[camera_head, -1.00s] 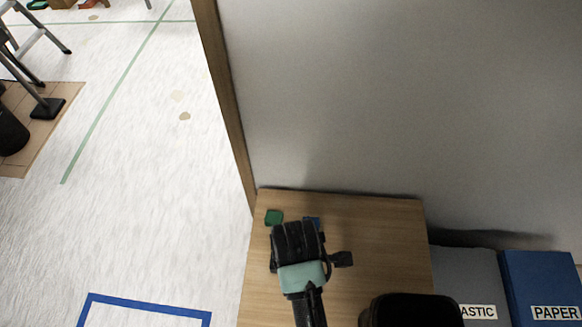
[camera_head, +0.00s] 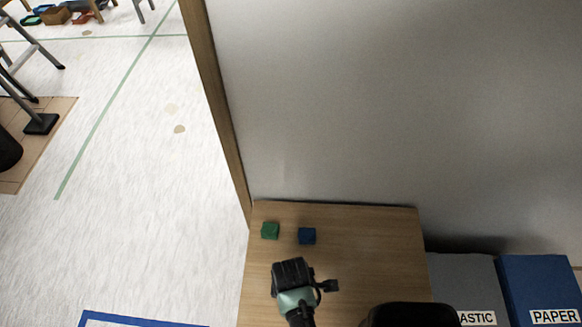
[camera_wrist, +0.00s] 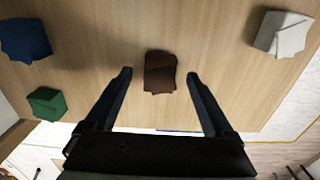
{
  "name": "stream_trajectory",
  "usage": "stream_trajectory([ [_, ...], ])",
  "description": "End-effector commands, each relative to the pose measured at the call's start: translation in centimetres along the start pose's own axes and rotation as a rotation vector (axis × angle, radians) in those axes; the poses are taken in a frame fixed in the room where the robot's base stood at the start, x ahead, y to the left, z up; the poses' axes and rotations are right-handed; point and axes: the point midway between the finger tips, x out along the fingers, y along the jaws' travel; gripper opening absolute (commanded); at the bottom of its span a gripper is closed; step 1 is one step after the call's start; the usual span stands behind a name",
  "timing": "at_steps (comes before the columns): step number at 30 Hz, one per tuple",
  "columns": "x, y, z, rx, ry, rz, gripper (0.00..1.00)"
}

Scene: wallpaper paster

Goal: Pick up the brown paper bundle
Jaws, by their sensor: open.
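The brown paper bundle (camera_wrist: 160,72) lies on the wooden table in the wrist view, just beyond and between my fingertips. My gripper (camera_wrist: 158,78) is open, with one finger to each side of the bundle and a gap on both sides. I cannot tell how high the fingers are above the table. In the head view my gripper (camera_head: 292,272) is over the table, and the brown bundle is not seen there.
A green bundle (camera_head: 270,230) and a blue bundle (camera_head: 307,236) lie near the table's far edge. A white bundle (camera_wrist: 284,34) shows in the wrist view. The table (camera_head: 350,240) meets a grey wall (camera_head: 400,100). Grey (camera_head: 463,275) and blue (camera_head: 540,280) bins stand at right.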

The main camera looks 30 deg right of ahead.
Motion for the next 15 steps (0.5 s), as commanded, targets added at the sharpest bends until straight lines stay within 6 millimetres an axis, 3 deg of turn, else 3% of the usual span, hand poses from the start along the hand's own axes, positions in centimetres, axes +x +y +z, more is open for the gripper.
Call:
stream_trajectory([
  [8,0.39,0.03,0.01,0.000,0.000,0.002,0.88],
  [15,0.37,0.03,0.01,0.000,0.000,0.001,0.48],
])
